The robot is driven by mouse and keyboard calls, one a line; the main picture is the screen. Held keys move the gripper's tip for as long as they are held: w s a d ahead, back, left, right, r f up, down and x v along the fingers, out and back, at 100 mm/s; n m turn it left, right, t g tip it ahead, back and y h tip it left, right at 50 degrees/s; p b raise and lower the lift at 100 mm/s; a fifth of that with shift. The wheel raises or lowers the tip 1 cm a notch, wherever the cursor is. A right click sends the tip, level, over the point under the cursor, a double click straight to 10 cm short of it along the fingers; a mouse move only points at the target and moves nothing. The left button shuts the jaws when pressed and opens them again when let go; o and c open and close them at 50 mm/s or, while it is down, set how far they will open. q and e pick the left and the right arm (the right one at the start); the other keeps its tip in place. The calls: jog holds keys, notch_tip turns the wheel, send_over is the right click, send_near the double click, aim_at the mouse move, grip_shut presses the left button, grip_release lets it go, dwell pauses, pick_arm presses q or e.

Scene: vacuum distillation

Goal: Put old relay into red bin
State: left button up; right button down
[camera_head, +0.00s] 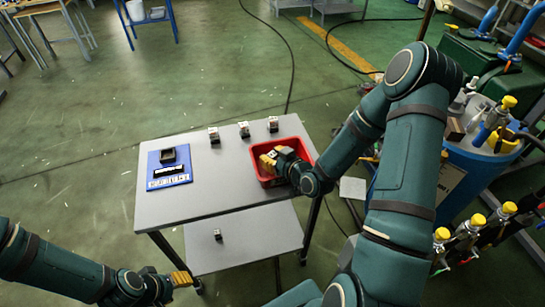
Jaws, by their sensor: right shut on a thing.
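The red bin (307,146) stands on the right part of the grey table top. My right gripper (268,161) reaches in from the right and is over the bin, its yellow fingertips within the bin's outline. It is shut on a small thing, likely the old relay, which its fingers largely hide. I cannot tell whether that thing touches the bin floor. My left gripper (182,279) is low at the table's front left, away from the bin. Its yellow fingertips show, but their gap is unclear.
Three small relay-like blocks stand along the table's (215,197) back edge: left (213,135), middle (244,129) and right (272,124). A blue board (168,180) with a black socket lies at left. Another small block (217,234) sits on the lower shelf. A blue barrel (470,175) stands at right.

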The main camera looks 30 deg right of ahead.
jog(key=shift+s+f, duration=0.2)
jog(key=shift+f, duration=0.15)
